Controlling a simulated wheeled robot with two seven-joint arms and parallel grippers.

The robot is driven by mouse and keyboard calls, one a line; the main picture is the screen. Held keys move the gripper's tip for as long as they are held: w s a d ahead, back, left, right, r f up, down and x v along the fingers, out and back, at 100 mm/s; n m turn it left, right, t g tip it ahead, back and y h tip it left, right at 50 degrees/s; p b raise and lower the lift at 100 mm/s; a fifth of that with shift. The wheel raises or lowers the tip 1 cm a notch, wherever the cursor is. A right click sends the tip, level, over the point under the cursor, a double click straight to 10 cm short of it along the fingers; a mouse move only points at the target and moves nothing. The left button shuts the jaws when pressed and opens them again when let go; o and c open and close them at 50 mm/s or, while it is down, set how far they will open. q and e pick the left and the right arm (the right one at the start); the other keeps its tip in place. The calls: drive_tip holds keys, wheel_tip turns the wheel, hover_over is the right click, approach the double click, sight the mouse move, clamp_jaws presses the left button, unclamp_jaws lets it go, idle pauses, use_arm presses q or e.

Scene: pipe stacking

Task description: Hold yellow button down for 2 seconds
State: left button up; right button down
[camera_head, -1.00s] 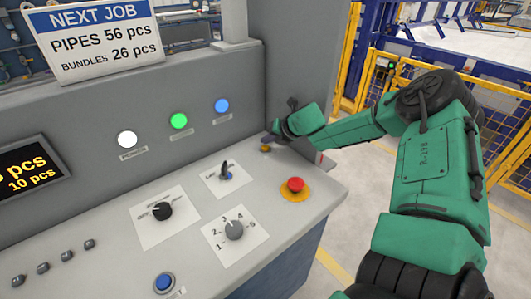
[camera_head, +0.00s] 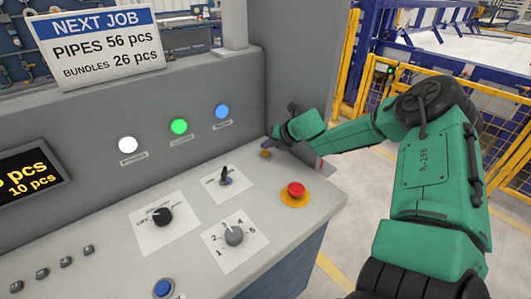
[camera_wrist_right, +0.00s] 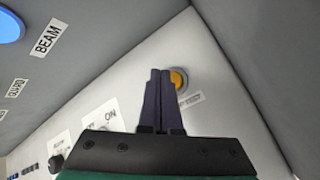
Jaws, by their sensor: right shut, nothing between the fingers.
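The yellow button (camera_head: 265,153) sits on the sloped grey console at its far right corner, by the back panel. In the right wrist view the yellow button (camera_wrist_right: 181,78) shows partly behind the fingertips, with a label below it. My right gripper (camera_head: 272,131) is just behind and above the button in the head view, pointing left. In the right wrist view its dark fingers (camera_wrist_right: 160,73) are shut together and empty, their tips overlapping the button's left side. I cannot tell whether they touch it. My left gripper is not in view.
A red stop button (camera_head: 295,190) on a yellow base sits in front of the yellow button. A toggle switch (camera_head: 225,177), a rotary dial (camera_head: 234,236) and a black knob (camera_head: 160,215) are to the left. White, green and blue lights glow on the back panel (camera_head: 245,100).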

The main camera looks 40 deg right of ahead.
sight(267, 154)
idle(0.8)
drive_tip(key=shift+f+b, duration=0.4)
drive_tip(key=shift+b, duration=0.05)
drive_tip(key=shift+f+b, duration=0.45)
drive_tip(key=shift+b, duration=0.05)
idle(1.7)
drive_tip(key=shift+r, duration=0.15)
idle(1.2)
drive_tip(key=shift+r+p, duration=0.65)
drive_tip(key=shift+r, duration=0.05)
wheel_tip(267, 154, up, 5)
drive_tip(key=p, duration=0.4)
drive_tip(key=shift+r, duration=0.1)
idle(0.5)
